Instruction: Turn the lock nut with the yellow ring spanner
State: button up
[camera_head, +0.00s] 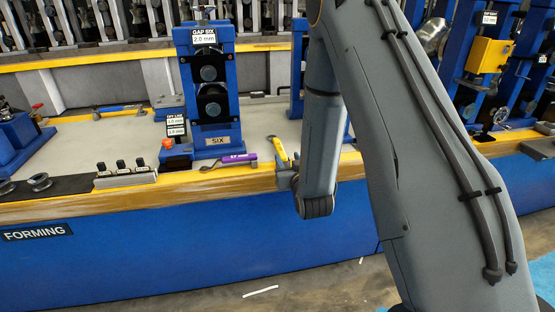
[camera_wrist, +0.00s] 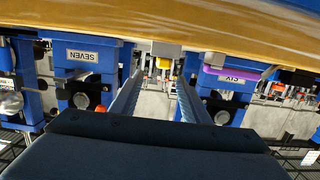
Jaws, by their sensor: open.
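A yellow tool (camera_head: 279,149), which looks like the yellow ring spanner, stands tilted at the bench's front edge, right of the blue stand SIX (camera_head: 216,141). In the wrist view, a small yellow patch (camera_wrist: 165,63) shows between the finger ends, probably the same tool. My gripper (camera_wrist: 161,78) is open, its two fingers apart with nothing clearly held. In the head view my gripper (camera_head: 287,176) is partly hidden by my arm, close beside the yellow tool. I cannot tell contact. The lock nut cannot be picked out with certainty.
A purple spanner (camera_head: 229,161) lies before stand SIX; it also shows in the wrist view (camera_wrist: 231,73). An orange button box (camera_head: 170,152) and a small grey block with black knobs (camera_head: 125,177) are to the left. Stand SEVEN (camera_wrist: 85,75) is opposite SIX in the upside-down wrist view.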

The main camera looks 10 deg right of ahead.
aim_at(279, 146)
jog(key=shift+w+f+t+b, duration=0.35)
jog(key=shift+f+t+b, duration=0.3)
jog(key=shift+f+t, duration=0.25)
jog(key=w, duration=0.5)
jog(key=shift+w+r, duration=0.1)
jog(key=shift+w, duration=0.25)
jog(key=shift+w+a+f, duration=0.1)
jog(key=shift+w+f, duration=0.05)
jog(key=shift+w, duration=1.4)
jog(key=shift+w+a+f, duration=0.1)
jog(key=shift+w, duration=1.45)
grip_shut()
jog(key=shift+r, duration=0.1)
notch_tip(279, 146, up, 10)
jog(key=shift+f+p, duration=0.1)
jog(key=shift+p, duration=0.2)
jog(key=c, duration=0.9)
grip_release()
grip_shut()
